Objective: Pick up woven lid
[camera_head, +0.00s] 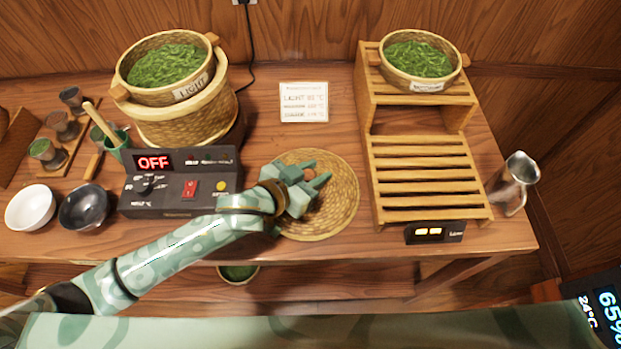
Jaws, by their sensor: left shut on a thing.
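The woven lid (338,203) is a round, flat, straw-coloured disc at the middle of the table, between the control box and the slatted rack. My left gripper (318,187) is over the lid's middle, its green fingers covering the centre. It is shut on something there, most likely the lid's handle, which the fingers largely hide. I cannot tell whether the lid touches the table or is slightly raised. My right gripper is not in view.
A steamer basket of green leaves (170,115) stands behind the control box (180,185), which reads OFF. A slatted wooden rack (425,170) with another leaf basket (416,85) is at right, beside a metal pitcher (513,182). Bowls (84,207) sit at left.

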